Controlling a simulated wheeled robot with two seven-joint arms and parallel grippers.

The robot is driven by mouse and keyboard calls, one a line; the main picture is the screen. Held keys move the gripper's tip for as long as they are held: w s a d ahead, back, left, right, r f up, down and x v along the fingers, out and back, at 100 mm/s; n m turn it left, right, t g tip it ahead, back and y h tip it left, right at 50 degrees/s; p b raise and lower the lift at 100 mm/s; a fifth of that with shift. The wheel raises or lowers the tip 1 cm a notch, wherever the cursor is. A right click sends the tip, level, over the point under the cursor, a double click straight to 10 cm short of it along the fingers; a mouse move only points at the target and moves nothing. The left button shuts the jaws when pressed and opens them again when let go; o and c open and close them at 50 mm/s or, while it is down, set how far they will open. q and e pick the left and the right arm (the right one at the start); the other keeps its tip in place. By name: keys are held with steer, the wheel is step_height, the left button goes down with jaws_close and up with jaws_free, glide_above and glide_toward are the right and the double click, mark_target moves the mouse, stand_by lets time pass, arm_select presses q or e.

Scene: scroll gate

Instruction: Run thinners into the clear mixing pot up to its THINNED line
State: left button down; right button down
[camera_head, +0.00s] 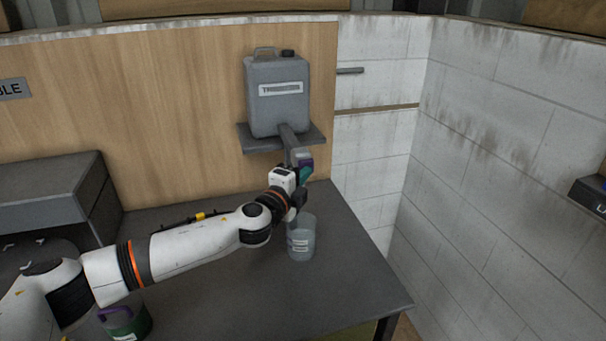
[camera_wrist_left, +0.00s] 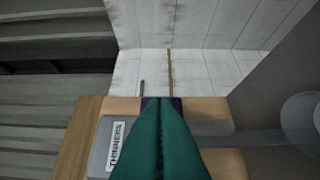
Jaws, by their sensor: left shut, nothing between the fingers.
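A grey can labelled THINNERS (camera_head: 278,98) stands on a small wall shelf, with a grey spout (camera_head: 287,135) at its front. A purple piece (camera_head: 307,162) shows below the spout; it also shows at the fingertips in the left wrist view (camera_wrist_left: 176,103). My left gripper (camera_head: 306,173) has its teal fingers shut and empty, right by the purple piece; I cannot tell whether they touch it. The clear mixing pot (camera_head: 301,243) stands upright on the bench below, with white labels. Its level and line are too small to read. My right gripper is out of view.
The grey bench (camera_head: 345,275) is clear right of the pot, up to its edge. A grey box (camera_head: 50,190) stands at the left. A green container with a purple top (camera_head: 130,325) is partly hidden under my left arm. A white block wall (camera_head: 510,130) is at the right.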

arm_select(q)
steer(key=shift+w+a+r+b, duration=0.1)
steer(key=shift+w+a+b, duration=0.25)
steer(key=shift+w, duration=0.4)
steer(key=shift+w+a+r, duration=0.1)
steer(key=shift+a+r, duration=0.05)
stand_by(7.1)
